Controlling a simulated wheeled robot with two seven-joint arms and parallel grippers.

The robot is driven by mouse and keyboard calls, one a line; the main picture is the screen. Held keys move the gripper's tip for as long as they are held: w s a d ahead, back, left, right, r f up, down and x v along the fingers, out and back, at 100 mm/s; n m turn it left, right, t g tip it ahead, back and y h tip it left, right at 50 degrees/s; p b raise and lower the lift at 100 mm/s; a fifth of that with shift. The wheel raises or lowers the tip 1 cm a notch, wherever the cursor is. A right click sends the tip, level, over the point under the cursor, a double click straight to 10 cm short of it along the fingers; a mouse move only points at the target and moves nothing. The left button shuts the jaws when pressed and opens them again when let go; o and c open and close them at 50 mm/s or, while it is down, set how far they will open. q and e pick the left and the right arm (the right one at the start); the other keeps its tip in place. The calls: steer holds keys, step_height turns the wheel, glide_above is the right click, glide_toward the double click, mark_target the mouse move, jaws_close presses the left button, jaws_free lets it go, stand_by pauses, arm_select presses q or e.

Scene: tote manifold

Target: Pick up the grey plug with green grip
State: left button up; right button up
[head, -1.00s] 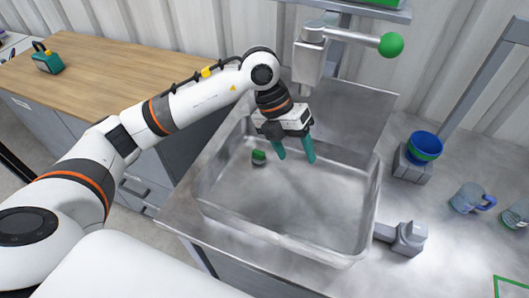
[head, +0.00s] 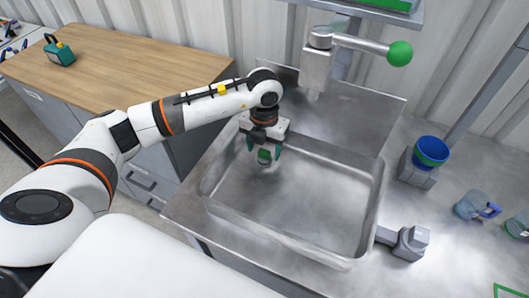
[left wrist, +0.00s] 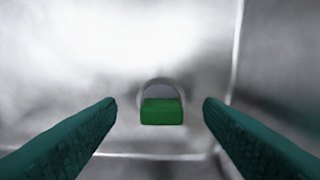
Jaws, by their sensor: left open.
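The grey plug with green grip (head: 264,156) is at the left end of the metal sink basin, near its back left corner. In the left wrist view the plug's green block grip (left wrist: 162,111) sits in front of a round grey part, centred between the fingers. My left gripper (head: 264,150) is open, with its teal fingers pointing down on either side of the plug. In the left wrist view its fingers (left wrist: 160,105) are apart and no contact with the grip shows. My right gripper is not in view.
The metal sink basin (head: 290,240) has raised walls around the plug. A faucet with a green ball lever (head: 400,54) stands behind it. A blue cup (head: 431,151) on a grey block and a glass mug (head: 470,206) stand to the right. The basin's middle is empty.

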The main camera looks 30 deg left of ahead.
mark_target(264, 155)
arm_select(q)
steer(key=shift+a+f, duration=0.1)
steer(key=shift+f, duration=1.25)
steer(key=c, duration=1.1)
steer(key=shift+o, duration=0.2)
steer(key=shift+r, duration=0.15)
